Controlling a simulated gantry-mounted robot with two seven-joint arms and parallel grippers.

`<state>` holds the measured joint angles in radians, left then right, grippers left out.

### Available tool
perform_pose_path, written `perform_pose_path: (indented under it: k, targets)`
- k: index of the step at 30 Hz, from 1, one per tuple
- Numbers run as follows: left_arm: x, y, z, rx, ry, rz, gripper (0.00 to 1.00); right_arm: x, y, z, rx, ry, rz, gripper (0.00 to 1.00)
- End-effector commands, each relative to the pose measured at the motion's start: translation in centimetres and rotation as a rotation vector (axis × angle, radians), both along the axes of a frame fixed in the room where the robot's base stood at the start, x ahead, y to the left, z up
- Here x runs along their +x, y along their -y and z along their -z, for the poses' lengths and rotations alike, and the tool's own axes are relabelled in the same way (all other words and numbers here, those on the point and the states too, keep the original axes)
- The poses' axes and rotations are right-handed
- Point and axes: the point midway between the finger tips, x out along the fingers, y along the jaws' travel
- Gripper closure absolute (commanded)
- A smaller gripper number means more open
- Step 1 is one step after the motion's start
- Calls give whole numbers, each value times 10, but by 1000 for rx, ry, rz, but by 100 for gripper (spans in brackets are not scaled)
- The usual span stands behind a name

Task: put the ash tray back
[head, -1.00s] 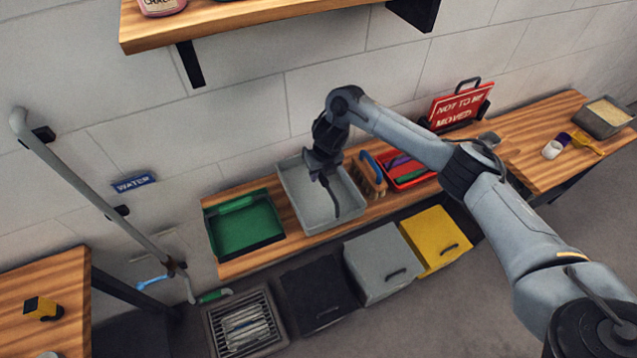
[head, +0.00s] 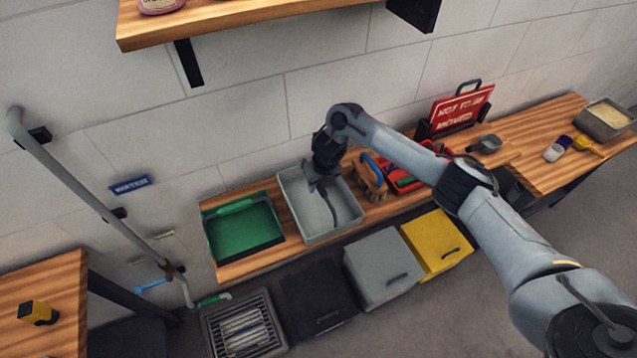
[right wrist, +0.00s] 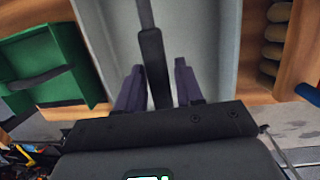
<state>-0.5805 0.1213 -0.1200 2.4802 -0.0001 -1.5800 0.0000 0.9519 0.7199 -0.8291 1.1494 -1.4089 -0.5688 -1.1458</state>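A grey tray (head: 291,203), which I take to be the ash tray, sits on the wooden bench against the wall. A dark bar-like handle (head: 331,209) runs across its inside; it also shows in the right wrist view (right wrist: 152,50). My right gripper (head: 318,187) points down over the back part of the tray. In the right wrist view its two fingers (right wrist: 158,88) stand apart on either side of the dark handle, with a visible gap on each side. Whether the fingertips reach below the handle is unclear. My left gripper is not in view.
A green tray (head: 243,232) is close on the left. A brush (head: 372,182) and a red tray (head: 402,186) are close on the right. Black, grey and yellow bins (head: 385,266) stand below the front edge. A red sign (head: 461,110) stands further right. A shelf (head: 235,20) is above.

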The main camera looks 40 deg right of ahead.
Motion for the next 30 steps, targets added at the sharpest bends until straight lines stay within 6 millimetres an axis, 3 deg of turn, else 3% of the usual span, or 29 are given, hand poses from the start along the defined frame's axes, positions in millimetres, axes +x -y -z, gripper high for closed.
perform_pose_path:
  k: [3,11,16,21,30]
  targets:
    - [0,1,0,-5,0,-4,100,0,0,0,0,0,0,48]
    - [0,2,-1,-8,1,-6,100,0,0,-1,0,0,1,48]
    - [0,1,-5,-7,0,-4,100,-1,1,-11,-1,2,0,48]
    - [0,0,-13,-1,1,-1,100,-6,1,-38,-2,5,-1,48]
    - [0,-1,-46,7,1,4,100,-17,2,-92,-2,4,-1,48]
